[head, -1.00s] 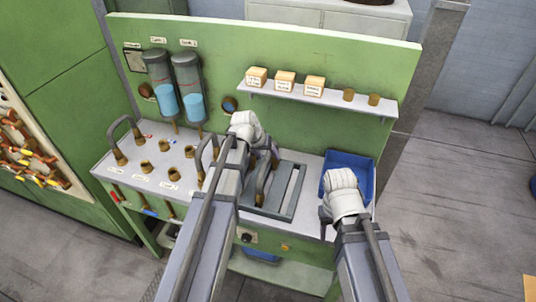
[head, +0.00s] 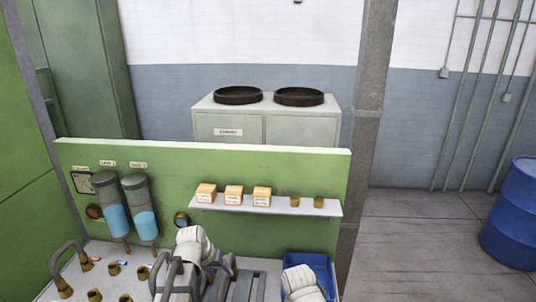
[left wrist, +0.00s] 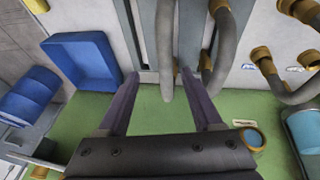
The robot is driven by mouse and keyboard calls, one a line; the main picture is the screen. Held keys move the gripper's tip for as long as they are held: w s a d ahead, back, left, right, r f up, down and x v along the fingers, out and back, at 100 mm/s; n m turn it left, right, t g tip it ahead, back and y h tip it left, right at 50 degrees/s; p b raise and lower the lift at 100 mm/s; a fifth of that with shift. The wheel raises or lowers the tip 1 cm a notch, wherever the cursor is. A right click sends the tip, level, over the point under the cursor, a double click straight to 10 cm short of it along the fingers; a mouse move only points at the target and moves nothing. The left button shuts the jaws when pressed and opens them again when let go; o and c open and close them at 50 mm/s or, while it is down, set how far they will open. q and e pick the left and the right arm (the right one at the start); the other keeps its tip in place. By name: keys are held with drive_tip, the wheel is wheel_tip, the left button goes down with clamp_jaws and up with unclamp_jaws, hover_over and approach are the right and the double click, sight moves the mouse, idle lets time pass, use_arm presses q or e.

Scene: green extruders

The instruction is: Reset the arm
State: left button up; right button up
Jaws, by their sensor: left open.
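My left arm comes up from the bottom edge of the head view, and its gripper (head: 218,281) is over the workbench, largely hidden behind its own white wrist. In the left wrist view my left gripper (left wrist: 170,82) is open, its two dark fingers wide apart. A grey curved tube (left wrist: 165,45) shows between the fingers, and I cannot tell its distance from them. Another grey curved tube (left wrist: 228,50) passes beside the right finger. The white wrist of my right arm shows at the bottom of the head view; its gripper is cut off by the frame.
A blue bin (head: 308,262) stands at the bench's right end. A green back panel (head: 260,163) carries a shelf (head: 310,208) with small boxes and brass pieces. Two blue-filled cylinders (head: 140,210) hang at the left. A blue barrel (head: 512,215) stands at far right.

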use_arm(q)
drive_tip(key=s+d+f+g+y, duration=0.2)
drive_tip(key=s+d+g, duration=0.1)
drive_tip(key=s, duration=1.1)
drive_tip(key=s+d+f+m+g+y+b, duration=0.1)
drive_tip(key=s+d+f+m+b, duration=0.2)
drive_tip(key=d+f+b, duration=0.7)
wheel_tip(320, 180, down, 4)
drive_tip(key=s+b, duration=0.2)
drive_tip(key=b, duration=0.3)
drive_tip(key=shift+d+f+m, duration=0.15)
drive_tip(key=shift+d+m, duration=0.25)
drive_tip(key=shift+w, duration=0.1)
